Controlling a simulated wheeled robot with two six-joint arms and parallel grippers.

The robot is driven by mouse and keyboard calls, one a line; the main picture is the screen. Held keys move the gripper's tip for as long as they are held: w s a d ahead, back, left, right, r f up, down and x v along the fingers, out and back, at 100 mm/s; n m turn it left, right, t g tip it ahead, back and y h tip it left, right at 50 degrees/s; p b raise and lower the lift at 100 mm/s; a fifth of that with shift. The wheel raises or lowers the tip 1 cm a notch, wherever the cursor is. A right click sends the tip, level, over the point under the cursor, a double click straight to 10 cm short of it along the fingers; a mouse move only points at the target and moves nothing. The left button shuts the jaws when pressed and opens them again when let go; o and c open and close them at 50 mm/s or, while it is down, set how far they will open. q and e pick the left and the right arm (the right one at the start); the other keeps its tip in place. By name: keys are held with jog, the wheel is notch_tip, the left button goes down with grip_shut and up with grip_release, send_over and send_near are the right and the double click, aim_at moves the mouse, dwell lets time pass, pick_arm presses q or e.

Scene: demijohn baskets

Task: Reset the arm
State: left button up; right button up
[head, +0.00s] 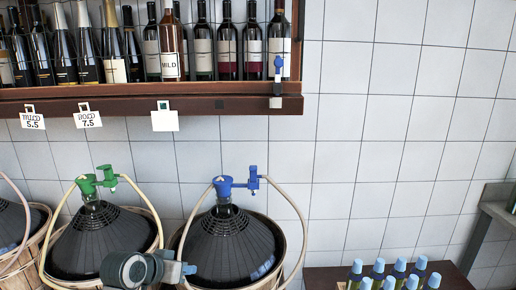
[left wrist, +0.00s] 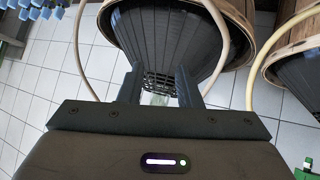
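My left gripper (head: 150,270) shows at the bottom of the head view, in front of the demijohns with green and blue taps. In the left wrist view its two dark fingers (left wrist: 159,85) stand apart, with a gap between them. Nothing is clearly held in the gap. A dark ribbed demijohn in a wooden basket (left wrist: 165,40) lies beyond the fingertips; whether they touch it I cannot tell. My right gripper is in neither view.
The blue-tapped demijohn (head: 228,245) and green-tapped demijohn (head: 95,240) have pale hoses looping down. A wooden shelf (head: 215,97) with wine bottles hangs above. Blue-capped bottles (head: 398,268) stand on a dark surface at lower right. The tiled wall right of centre is bare.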

pick_arm(q)
jog(key=s+a+f+n+g+y, duration=0.1)
jog(key=s+a+f+g+y, duration=0.15)
jog(key=s+f, duration=1.2)
jog(key=s+a+f+g+y, duration=0.1)
jog(key=s+a+y, duration=0.1)
jog(key=s, duration=0.9)
jog(key=s+a+f+g+y, duration=0.1)
jog(key=s+a+f+g, duration=0.15)
jog(key=s, duration=0.85)
jog(key=a+f+n, duration=0.1)
jog(key=a+f, duration=0.2)
jog(key=f, duration=2.8)
jog(key=s+a+f+g, duration=0.1)
jog(key=s+f, duration=1.6)
jog(key=s, duration=0.1)
jog(key=shift+s+a+f, duration=0.15)
jog(key=shift+f, duration=0.1)
